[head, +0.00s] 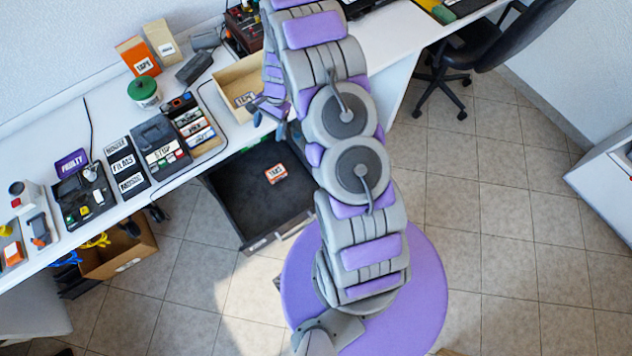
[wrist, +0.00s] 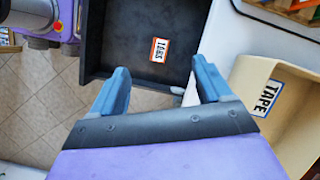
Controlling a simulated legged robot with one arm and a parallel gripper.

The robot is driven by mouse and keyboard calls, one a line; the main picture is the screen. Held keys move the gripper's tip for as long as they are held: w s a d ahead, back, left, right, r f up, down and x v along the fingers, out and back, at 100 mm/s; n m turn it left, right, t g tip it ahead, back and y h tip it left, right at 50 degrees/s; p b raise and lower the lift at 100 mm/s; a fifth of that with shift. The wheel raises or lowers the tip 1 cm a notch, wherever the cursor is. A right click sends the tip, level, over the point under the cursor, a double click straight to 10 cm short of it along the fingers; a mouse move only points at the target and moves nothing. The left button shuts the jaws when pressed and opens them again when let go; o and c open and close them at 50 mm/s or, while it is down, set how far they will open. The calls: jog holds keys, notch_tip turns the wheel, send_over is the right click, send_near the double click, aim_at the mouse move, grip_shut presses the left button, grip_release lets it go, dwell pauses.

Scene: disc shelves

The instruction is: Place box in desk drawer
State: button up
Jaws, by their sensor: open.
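The desk drawer (head: 230,205) is pulled out below the white desk and is dark inside. It also shows in the wrist view (wrist: 125,35). A small orange box with a white label (head: 276,174) lies on the drawer floor, and it shows in the wrist view (wrist: 159,49) just beyond my fingertips. How thick it is cannot be told. My gripper (wrist: 157,80) is open, with its two blue fingers wide apart and nothing between them. In the head view my gripper (head: 268,112) is partly hidden by my arm, above the drawer's back end near the desk edge.
An open tan bin labelled TAPE (head: 228,78) stands on the desk beside my gripper. Orange (head: 136,56) and beige (head: 162,40) boxes, a green-lidded jar (head: 144,92) and several devices crowd the desk.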

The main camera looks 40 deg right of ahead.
jog(key=s+a+r+n+h, duration=0.1)
jog(key=s+a+r+n, duration=0.1)
jog(key=s+r, duration=0.45)
jog(key=s+a+r+n, duration=0.3)
jog(key=r, duration=0.6)
jog(key=s+a+r+n+h, duration=0.1)
jog(key=s+a+r+n, duration=0.1)
jog(key=s+r, duration=0.45)
jog(key=s+r+n+h, duration=0.1)
jog(key=s+r+n, duration=0.2)
jog(key=s, duration=0.7)
jog(key=s+r+n+g+h, duration=0.1)
jog(key=s+r+n, duration=0.2)
jog(key=s+r, duration=0.4)
jog(key=s, duration=0.3)
jog(key=shift+s+a+r, duration=0.15)
jog(key=shift+s+a, duration=0.05)
jog(key=shift+s, duration=0.15)
